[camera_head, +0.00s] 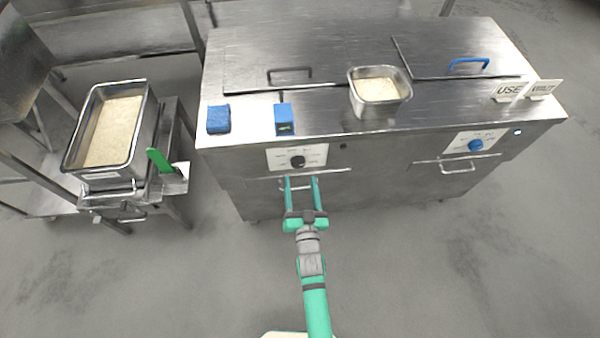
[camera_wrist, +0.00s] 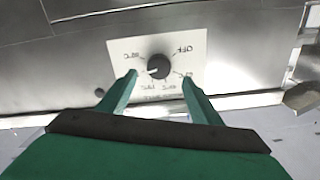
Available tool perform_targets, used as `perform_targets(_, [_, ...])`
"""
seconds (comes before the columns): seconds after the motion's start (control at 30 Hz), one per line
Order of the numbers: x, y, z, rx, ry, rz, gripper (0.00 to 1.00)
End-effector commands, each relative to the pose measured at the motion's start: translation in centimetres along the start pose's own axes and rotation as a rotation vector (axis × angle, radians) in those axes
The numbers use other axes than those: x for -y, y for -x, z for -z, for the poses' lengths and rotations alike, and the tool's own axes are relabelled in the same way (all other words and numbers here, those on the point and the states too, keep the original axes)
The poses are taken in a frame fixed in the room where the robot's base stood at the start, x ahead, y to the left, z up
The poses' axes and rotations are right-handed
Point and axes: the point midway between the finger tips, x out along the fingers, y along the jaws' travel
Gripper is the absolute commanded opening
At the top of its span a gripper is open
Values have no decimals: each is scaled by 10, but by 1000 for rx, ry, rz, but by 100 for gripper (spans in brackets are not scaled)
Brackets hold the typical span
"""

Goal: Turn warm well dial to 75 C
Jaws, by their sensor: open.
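A black dial (camera_head: 297,161) sits on a white label plate (camera_head: 317,156) on the left part of the steel counter's front. In the wrist view the dial (camera_wrist: 158,67) shows close up, with printed marks around it upside down. "OFF" is at upper right; the other marks are hard to read. A pale pointer mark on the dial faces left in that view. My gripper (camera_head: 301,180) is open and empty, pointing at the panel. In the wrist view its fingertips (camera_wrist: 159,78) lie on either side of the dial. I cannot tell whether they touch it.
A blue dial (camera_head: 475,145) is on the counter's right front. Bar handles (camera_head: 458,168) stick out below the panels. On top are a rice pan (camera_head: 381,111), a blue sponge (camera_head: 218,119), a blue box (camera_head: 284,127) and two signs (camera_head: 509,92). A rice tray (camera_head: 148,125) stands at left.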

Motion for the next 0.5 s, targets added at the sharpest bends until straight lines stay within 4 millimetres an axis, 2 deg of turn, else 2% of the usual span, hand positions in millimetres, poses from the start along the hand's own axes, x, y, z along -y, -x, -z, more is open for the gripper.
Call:
perform_targets(0.03, [-2,10,0,1,1,-4,59])
perform_targets(0.2, [-4,32,0,0,0,-7,59])
perform_targets(0.5, [-2,44,1,-2,-1,-5,59])
